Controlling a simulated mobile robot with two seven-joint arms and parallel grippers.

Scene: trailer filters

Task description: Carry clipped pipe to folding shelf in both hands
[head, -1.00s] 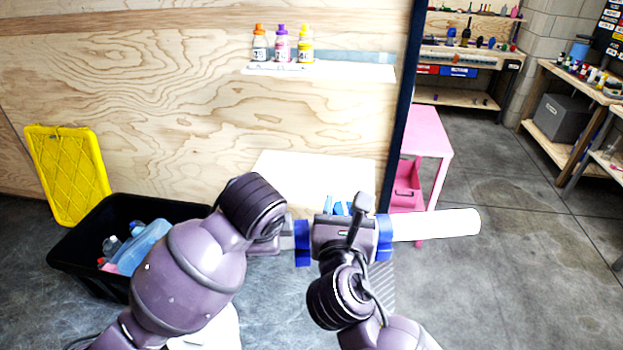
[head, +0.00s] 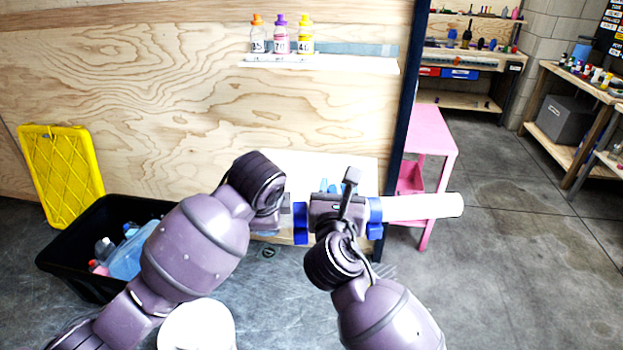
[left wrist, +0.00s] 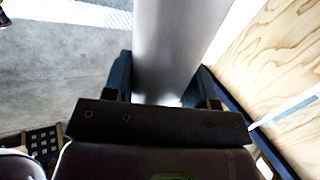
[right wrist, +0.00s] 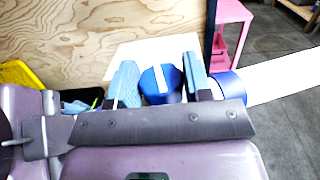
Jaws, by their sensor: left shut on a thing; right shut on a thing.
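The white pipe (head: 425,206) is held roughly level in front of me, its free end pointing right. A white shelf board (head: 270,163) lies behind the pipe against the plywood wall, partly covered by my arms.
A narrow upper shelf (head: 350,64) holds three small bottles (head: 280,38). A black crate (head: 75,235) and a yellow lid (head: 60,175) are at left. A white bucket (head: 198,325) stands below. A dark post (head: 405,120) and pink table (head: 432,140) are right.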

